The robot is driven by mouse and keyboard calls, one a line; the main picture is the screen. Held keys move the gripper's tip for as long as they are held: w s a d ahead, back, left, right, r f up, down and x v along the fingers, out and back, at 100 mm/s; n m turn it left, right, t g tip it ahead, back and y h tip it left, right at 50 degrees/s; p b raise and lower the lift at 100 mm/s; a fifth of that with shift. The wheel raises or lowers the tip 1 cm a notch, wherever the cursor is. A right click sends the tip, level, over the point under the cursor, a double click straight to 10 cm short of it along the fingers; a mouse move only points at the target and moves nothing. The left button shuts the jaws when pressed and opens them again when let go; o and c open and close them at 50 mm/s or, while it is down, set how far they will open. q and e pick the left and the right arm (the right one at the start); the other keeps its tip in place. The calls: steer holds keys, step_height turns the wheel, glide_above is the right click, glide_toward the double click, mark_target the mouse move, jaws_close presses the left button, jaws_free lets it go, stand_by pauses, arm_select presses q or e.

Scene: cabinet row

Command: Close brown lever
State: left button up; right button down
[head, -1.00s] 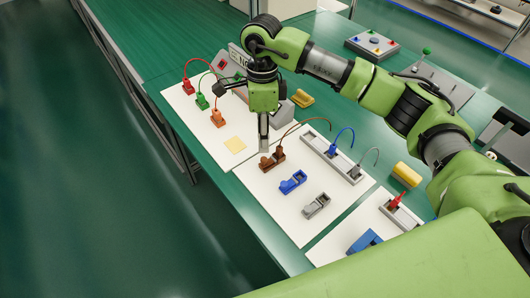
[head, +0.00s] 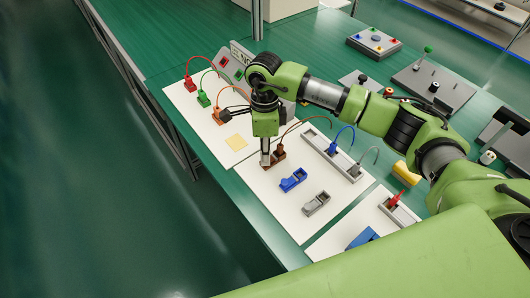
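The brown lever (head: 279,153) is a small brown block on the white board, with a brown wire curving up from its right part. My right gripper (head: 266,162) points down over its left end, with the tip at the block or just above it. Contact cannot be made out. The gripper shows as one narrow grey column, so whether the fingers are apart is hidden. The gripper covers part of the brown block's left end. My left gripper is not in view.
Blue (head: 293,180) and grey (head: 316,203) lever blocks sit in front of the brown one. A grey socket strip (head: 324,147) with blue and grey wires lies to the right. Red (head: 190,84), green (head: 203,99) and orange (head: 218,117) plugs stand at the back left.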

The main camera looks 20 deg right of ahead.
steer(key=shift+s+a+f+t+h+b, duration=0.1)
steer(key=shift+a+f+t+h+b, duration=0.35)
steer(key=shift+h+b, duration=0.6)
steer(key=shift+d+r, duration=0.1)
steer(key=shift+r, duration=0.05)
steer(key=c, duration=2)
jaws_free()
steer(key=r, duration=0.4)
steer(key=a+r, duration=0.1)
steer(key=r, duration=0.6)
steer(key=shift+w+a+r, duration=0.25)
steer(key=shift+a+r, duration=0.1)
steer(key=shift+r, duration=0.05)
